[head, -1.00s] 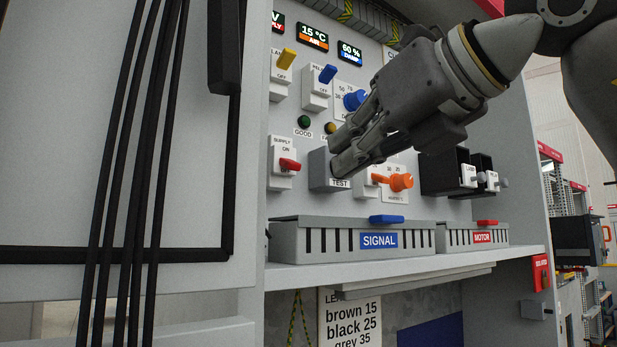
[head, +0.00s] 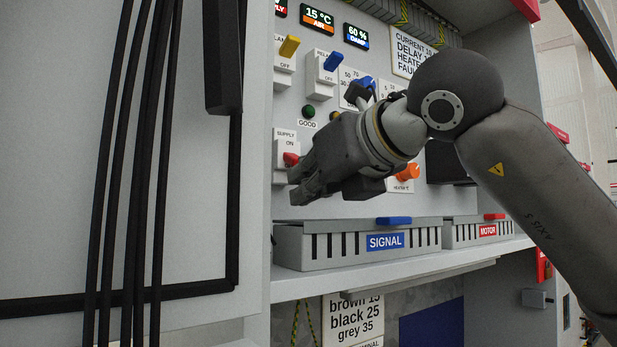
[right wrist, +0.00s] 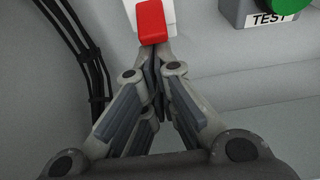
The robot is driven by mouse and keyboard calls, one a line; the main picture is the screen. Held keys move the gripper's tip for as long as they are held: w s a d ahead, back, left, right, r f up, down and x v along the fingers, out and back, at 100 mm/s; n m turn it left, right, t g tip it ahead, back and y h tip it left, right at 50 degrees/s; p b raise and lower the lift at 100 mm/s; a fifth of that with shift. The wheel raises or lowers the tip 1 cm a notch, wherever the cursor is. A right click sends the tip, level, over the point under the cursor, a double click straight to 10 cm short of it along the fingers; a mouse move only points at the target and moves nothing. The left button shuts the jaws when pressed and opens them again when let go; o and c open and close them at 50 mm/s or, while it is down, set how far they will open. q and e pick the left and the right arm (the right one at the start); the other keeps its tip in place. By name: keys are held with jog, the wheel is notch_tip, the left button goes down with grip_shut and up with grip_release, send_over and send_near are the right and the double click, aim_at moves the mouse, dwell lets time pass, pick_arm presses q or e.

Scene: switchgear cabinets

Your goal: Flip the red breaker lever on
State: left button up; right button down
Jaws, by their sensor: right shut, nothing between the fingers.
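The red breaker lever (head: 291,159) sits on a white switch plate (head: 281,150) labelled SUPPLY, with ON printed above the lever. It also shows at the top of the right wrist view (right wrist: 151,22). My right gripper (head: 296,187) is shut and empty, its fingertips at or just below the lever. In the right wrist view the closed fingertips (right wrist: 154,62) lie right under the lever's lower end; I cannot tell whether they touch it. The gripper hides part of the lever in the head view. My left gripper is not in view.
Yellow (head: 289,46) and blue (head: 333,61) levers are above. A TEST box with a green button (right wrist: 288,4) stands to the right. An orange knob (head: 408,172) is farther right. Grey SIGNAL (head: 340,256) and MOTOR (head: 462,236) bins stand below. Black cables (head: 130,170) hang left.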

aim_at(298, 158)
jog(key=shift+s+d+r, duration=0.15)
jog(key=shift+s+r, duration=0.05)
jog(key=shift+r, duration=0.15)
dwell(0.4)
jog(key=shift+s+d+r+b, duration=0.15)
jog(key=shift+s+r+b, duration=0.05)
jog(key=shift+r, duration=0.35)
jog(key=shift+s+d+r+b, duration=0.1)
jog(key=shift+s+r+b, duration=0.1)
jog(key=shift+r, duration=0.3)
jog(key=shift+s+r, duration=0.1)
jog(key=shift+r, duration=0.7)
jog(key=shift+r+p, duration=0.45)
jog(key=shift+r, duration=0.25)
jog(key=shift+r, duration=0.1)
jog(key=shift+r, duration=0.1)
